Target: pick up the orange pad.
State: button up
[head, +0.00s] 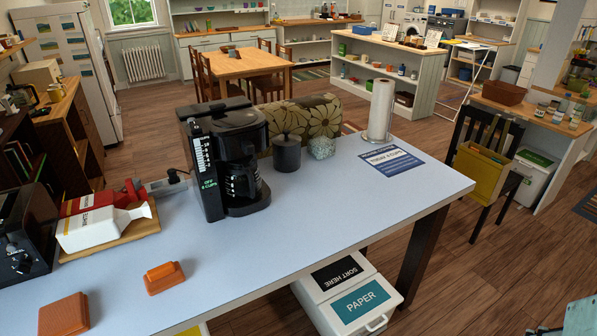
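Two orange-toned things lie at the near left of the pale blue-grey table (330,215). One is a small bright orange block (165,277) with a raised top and rounded edges, lying flat. The other is a square, thicker, brownish-orange pad (64,315) to its left and nearer, close to the bottom of the picture. They are apart, and nothing covers either one. I cannot tell for sure which of them the task names. My gripper cannot be made out in this view.
A black coffee maker (228,160) stands behind the bright orange block. A paper roll (380,110) stands farther back. The table's middle and right front are clear.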

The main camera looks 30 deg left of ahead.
aim_at(162, 278)
jog(key=u, duration=5.25)
jog(key=k+l+u, duration=0.25)
jog(key=u, duration=0.15)
jog(key=k+l+u, duration=0.15)
jog(key=u, duration=0.25)
jog(key=k, duration=0.1)
